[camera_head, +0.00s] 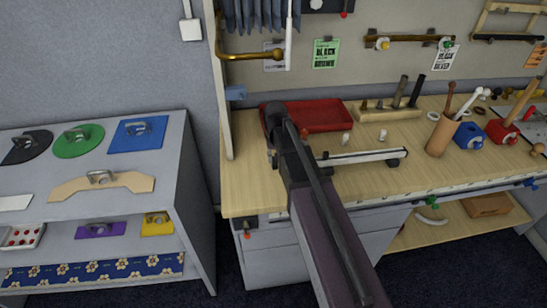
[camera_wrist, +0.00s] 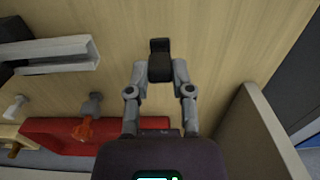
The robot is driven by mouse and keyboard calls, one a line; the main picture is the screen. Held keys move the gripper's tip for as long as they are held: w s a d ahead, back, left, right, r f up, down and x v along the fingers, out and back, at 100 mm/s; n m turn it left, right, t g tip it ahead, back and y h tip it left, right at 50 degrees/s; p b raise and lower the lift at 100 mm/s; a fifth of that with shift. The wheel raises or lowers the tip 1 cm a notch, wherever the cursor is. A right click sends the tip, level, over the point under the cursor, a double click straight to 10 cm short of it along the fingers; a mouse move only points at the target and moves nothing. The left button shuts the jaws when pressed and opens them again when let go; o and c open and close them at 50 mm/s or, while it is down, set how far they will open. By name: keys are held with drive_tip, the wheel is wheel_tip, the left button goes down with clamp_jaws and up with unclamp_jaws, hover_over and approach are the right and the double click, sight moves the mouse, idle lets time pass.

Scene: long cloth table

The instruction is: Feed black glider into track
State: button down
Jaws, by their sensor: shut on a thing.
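My gripper (camera_wrist: 160,78) is shut on the black glider (camera_wrist: 160,58), a small dark piece held between the fingertips in the wrist view. The white track (camera_wrist: 55,55) lies to the left of the glider in that view, with its channel end facing it. The glider is apart from the track, with bare wood between them. In the head view the track (camera_head: 358,158) lies on the table, just right of my arm, with a dark piece at its far right end. There my arm hides most of the gripper, and I cannot make out the glider.
A red tray (camera_head: 322,116) lies behind the track, with small pegs in front of it. A wooden block with upright rods (camera_head: 392,109) and a brown cup (camera_head: 442,134) stand farther right. An upright wooden panel (camera_wrist: 255,135) borders the table's end beside my gripper.

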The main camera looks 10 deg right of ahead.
drive_tip(key=shift+d, duration=2.55)
drive_tip(key=shift+d, duration=4.75)
idle(0.7)
